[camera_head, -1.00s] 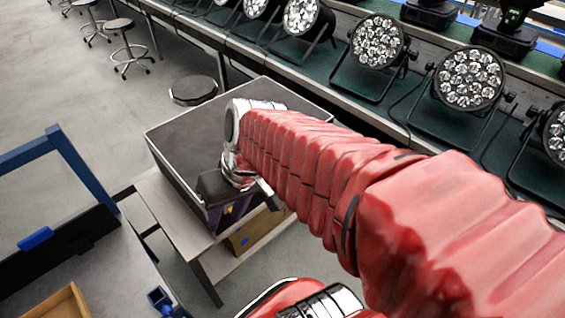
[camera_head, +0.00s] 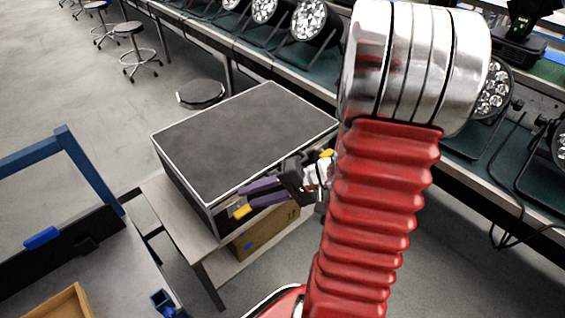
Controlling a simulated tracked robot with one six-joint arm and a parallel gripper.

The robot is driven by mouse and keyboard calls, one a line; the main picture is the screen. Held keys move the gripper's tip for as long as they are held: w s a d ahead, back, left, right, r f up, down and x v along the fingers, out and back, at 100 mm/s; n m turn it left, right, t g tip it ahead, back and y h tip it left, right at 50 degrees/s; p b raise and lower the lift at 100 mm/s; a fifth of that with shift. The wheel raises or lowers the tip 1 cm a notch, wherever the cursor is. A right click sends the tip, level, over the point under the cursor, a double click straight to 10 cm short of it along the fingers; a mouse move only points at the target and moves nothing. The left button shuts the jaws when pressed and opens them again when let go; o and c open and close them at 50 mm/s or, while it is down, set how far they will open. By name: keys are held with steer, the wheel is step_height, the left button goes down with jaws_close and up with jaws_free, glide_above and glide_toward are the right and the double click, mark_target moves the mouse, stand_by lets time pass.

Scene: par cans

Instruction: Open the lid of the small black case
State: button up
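The black case (camera_head: 245,140) has silver edges and stands on a small light table. Its flat top is down and it looks closed. My gripper (camera_head: 246,199) is at the case's near front side, close to the front right part of the top edge. Its two purple fingers point left with a narrow gap between them, and nothing shows held. I cannot tell whether the fingers touch the case. The gripper and my red arm hide part of the case's front face and right corner. A yellow patch shows by the fingertips.
The small table (camera_head: 160,200) has a cardboard box (camera_head: 262,235) beneath its top. A long bench (camera_head: 300,62) with several par cans runs behind the case. A blue-framed bench (camera_head: 95,265) stands at left.

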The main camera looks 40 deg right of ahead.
steer(key=s+d+f+m+t+h, duration=0.2)
steer(key=d+f+m+t+h, duration=0.1)
steer(key=d, duration=0.7)
steer(key=s+d+f+m+t+h, duration=0.2)
steer(key=d+f+m+t+h, duration=0.2)
steer(key=d, duration=0.7)
step_height(320, 180, down, 2)
steer(key=shift+s+f+m+t+h, duration=0.2)
steer(key=shift+s+m+t+h, duration=0.1)
steer(key=shift+m+h, duration=0.7)
steer(key=shift+w+a, duration=0.1)
steer(key=shift+w, duration=0.05)
steer(key=shift+w+a+f, duration=0.1)
steer(key=shift+w+f, duration=0.35)
steer(key=shift+w, duration=1.8)
steer(key=shift+w+a+f, duration=0.1)
steer(key=shift+w+f, duration=0.3)
steer(key=shift+w, duration=1.8)
steer(key=shift+w+f, duration=0.45)
steer(key=shift+w, duration=1.8)
steer(key=shift+c, duration=0.2)
jaws_close()
